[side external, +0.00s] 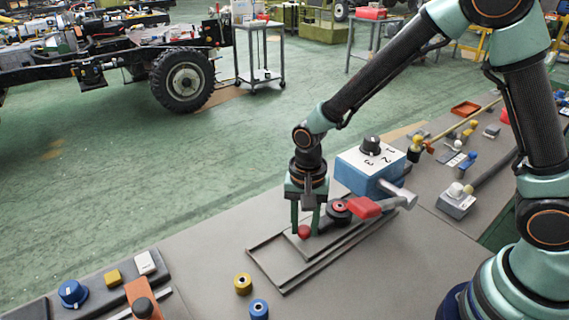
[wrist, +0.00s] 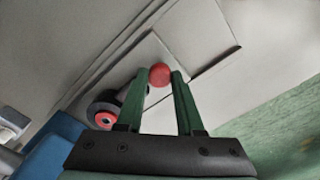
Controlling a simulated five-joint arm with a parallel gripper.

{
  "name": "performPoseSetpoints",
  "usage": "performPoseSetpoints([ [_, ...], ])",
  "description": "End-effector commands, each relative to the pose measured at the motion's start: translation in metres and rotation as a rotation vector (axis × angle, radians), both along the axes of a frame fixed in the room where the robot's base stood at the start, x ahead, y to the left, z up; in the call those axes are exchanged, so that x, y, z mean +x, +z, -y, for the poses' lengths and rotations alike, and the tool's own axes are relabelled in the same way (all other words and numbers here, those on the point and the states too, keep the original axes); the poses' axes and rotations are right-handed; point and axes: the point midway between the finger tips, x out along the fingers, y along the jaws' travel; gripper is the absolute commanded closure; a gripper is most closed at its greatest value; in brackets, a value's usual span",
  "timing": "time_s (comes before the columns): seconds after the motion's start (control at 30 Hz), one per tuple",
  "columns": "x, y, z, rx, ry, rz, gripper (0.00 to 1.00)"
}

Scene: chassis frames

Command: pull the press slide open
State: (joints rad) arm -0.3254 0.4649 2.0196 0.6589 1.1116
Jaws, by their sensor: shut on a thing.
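The press slide (side external: 293,258) is a flat grey plate between raised rails on the grey bench. A small red ball knob (side external: 304,232) stands on it and also shows in the wrist view (wrist: 160,75). My gripper (side external: 305,230) points down with its two green fingers on either side of the knob. In the wrist view the fingertips (wrist: 159,78) are shut on the knob. The fingers hide part of the knob in the side view.
Knobs and blocks line the bench left and right.

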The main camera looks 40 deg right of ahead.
Motion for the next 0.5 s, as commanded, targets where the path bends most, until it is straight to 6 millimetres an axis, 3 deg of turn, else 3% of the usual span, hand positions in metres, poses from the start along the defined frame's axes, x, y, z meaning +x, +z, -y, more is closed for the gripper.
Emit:
performPoseSetpoints([
  [0.03, 0.000, 0.000, -0.017, 0.001, 0.010, 0.001, 1.00],
  [0.2, 0.000, 0.000, -0.055, 0.001, 0.007, 0.002, 1.00],
  [0.33, 0.000, 0.000, -0.069, 0.000, 0.003, 0.001, 1.00],
  [0.5, 0.000, 0.000, -0.071, 0.001, 0.001, 0.002, 1.00],
])
